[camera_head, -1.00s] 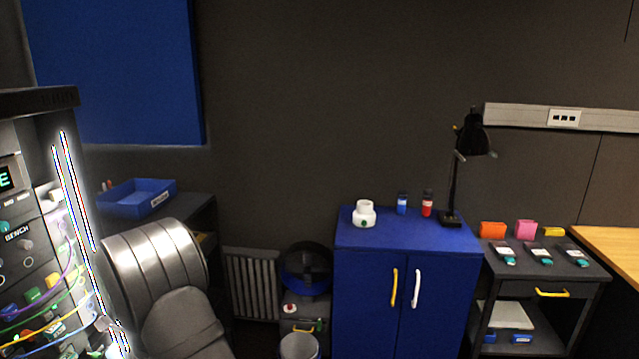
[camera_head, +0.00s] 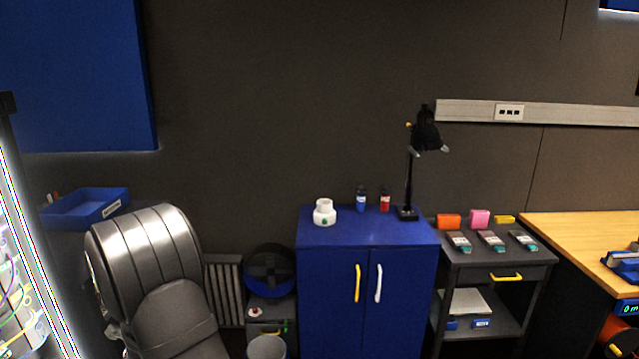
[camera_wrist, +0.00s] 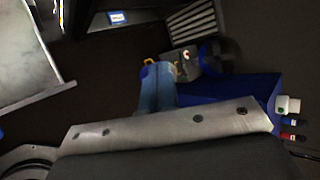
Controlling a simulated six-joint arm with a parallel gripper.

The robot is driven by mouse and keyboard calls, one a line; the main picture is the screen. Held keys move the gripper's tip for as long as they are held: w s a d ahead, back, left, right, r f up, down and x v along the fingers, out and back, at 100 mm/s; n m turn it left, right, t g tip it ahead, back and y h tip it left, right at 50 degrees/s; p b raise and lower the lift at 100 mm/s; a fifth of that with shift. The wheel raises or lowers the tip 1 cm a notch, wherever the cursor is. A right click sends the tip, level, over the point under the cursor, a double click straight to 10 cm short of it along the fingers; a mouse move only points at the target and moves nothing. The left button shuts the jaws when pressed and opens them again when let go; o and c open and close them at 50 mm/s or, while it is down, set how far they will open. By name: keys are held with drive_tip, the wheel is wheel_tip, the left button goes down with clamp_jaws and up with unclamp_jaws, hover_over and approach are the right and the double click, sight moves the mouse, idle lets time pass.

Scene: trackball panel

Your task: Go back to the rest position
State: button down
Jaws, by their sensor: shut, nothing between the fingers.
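My gripper (camera_wrist: 157,72) shows in the wrist view as two blue-grey fingers side by side, shut with nothing between them, beyond a bolted metal plate of mine. It points down over the dark floor, with the blue cabinet (camera_wrist: 230,88) to its right and a small drawer unit (camera_wrist: 186,62) just past its tips. The gripper does not show in the head view. The trackball panel cannot be made out in either view.
The blue cabinet (camera_head: 320,270) bears a white jar (camera_head: 324,213), two small bottles and a black lamp (camera_head: 410,180). A dark trolley (camera_head: 500,262) stands beside it. A wooden bench (camera_head: 580,240) is at right, a lit rack (camera_head: 22,260) at left, a bin (camera_head: 266,347) at bottom.

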drive_tip(key=s+d+m+g+y, duration=0.1)
drive_tip(key=s+d+g+y, duration=0.2)
drive_tip(key=s+g, duration=0.4)
wheel_tip(320, 180, up, 18)
drive_tip(key=s+a+g+y, duration=0.1)
drive_tip(key=g+y, duration=0.1)
drive_tip(key=y, duration=0.8)
drive_tip(key=shift+s, duration=0.4)
